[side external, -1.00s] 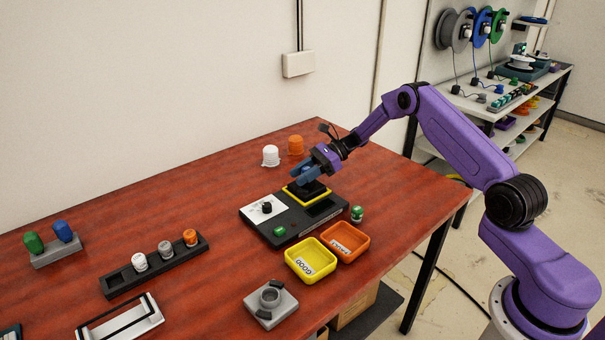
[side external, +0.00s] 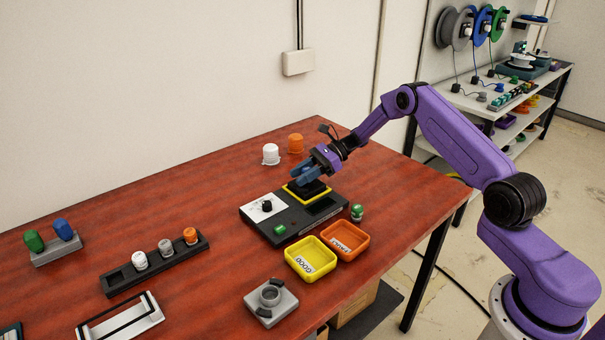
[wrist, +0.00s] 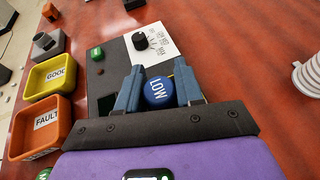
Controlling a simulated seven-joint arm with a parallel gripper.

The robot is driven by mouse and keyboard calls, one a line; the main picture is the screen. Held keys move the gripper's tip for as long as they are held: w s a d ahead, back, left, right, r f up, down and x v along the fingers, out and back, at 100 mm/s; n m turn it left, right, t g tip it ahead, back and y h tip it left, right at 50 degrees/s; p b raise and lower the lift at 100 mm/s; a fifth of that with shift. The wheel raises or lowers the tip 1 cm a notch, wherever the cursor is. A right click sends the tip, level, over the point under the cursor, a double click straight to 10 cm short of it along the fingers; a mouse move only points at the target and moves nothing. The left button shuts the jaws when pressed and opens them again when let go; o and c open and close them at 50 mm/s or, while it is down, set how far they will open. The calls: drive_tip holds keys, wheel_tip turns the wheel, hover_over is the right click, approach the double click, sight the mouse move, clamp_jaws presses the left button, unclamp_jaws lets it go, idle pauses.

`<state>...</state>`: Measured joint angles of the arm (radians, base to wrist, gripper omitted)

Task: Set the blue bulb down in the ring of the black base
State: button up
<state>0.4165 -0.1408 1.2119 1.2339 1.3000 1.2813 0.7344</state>
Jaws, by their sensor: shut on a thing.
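The blue bulb (wrist: 158,92), marked LOW, sits between the two blue-grey fingers of my gripper (wrist: 158,76) in the wrist view. My gripper is shut on it. In the side view my gripper (side external: 301,177) is low over the black base (side external: 313,188), which stands on a yellow-edged square at the back of the black test box. The fingers largely hide the bulb there. The base's ring is hidden, so I cannot tell whether the bulb touches it.
The black test box (side external: 278,235) has a dial on a white panel. Yellow (side external: 311,258) and orange (side external: 345,241) trays stand in front. White (side external: 270,155) and orange (side external: 295,145) bulbs stand behind. A green bulb (side external: 357,213) is to the right.

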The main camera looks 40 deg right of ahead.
drive_tip(key=o, duration=1.4)
drive_tip(key=shift+r, duration=0.1)
drive_tip(key=shift+r, duration=2.8)
drive_tip(key=shift+a, duration=0.1)
